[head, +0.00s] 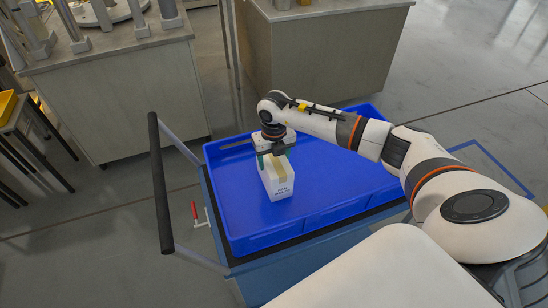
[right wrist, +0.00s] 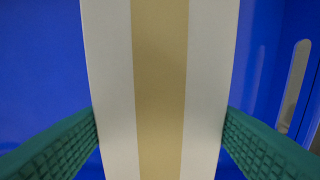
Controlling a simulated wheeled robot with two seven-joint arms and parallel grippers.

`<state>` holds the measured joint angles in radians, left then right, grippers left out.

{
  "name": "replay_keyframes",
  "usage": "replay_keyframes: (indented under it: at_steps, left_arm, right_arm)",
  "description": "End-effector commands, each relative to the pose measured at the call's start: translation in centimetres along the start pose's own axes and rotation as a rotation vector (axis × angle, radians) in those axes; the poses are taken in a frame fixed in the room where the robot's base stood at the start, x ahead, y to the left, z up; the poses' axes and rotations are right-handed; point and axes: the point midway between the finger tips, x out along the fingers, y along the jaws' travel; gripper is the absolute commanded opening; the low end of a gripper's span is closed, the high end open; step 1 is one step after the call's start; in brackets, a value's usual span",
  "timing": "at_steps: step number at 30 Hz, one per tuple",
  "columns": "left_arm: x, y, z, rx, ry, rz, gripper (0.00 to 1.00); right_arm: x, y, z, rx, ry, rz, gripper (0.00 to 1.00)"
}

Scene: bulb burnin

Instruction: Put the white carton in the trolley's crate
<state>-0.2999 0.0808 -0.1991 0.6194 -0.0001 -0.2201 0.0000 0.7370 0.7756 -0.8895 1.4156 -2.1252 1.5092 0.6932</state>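The white carton (head: 278,183), with a tan strip along its top and dark print on its near end, is upright inside the outline of the blue crate (head: 345,198) on the trolley, toward the crate's left side. I cannot tell for sure whether its base touches the crate floor. My right gripper (head: 272,158) reaches down over the carton. In the right wrist view its green ridged fingers press against both sides of the carton (right wrist: 110,60), whose tan strip runs between them. My left gripper is not in view.
The trolley's dark push handle (head: 161,185) stands left of the crate, with a red-handled lever (head: 195,211) below. Grey cabinets (head: 125,90) stand behind, and a yellow tray (head: 7,105) is at far left. The crate's floor right of the carton is clear.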

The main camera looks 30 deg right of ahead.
Motion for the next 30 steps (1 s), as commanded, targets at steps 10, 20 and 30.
replay_keyframes:
  at_steps: [10,20,30]
  left_arm:
    - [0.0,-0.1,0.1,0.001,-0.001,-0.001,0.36]
    - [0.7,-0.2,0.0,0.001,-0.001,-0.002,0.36]
    - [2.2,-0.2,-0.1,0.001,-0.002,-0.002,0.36]
  right_arm:
    - [0.0,0.0,0.0,0.000,0.000,0.001,0.85]
    - [-3.1,0.0,-0.1,-0.002,0.005,0.000,0.85]
    - [-10.1,0.0,-0.1,-0.001,0.004,0.000,0.85]
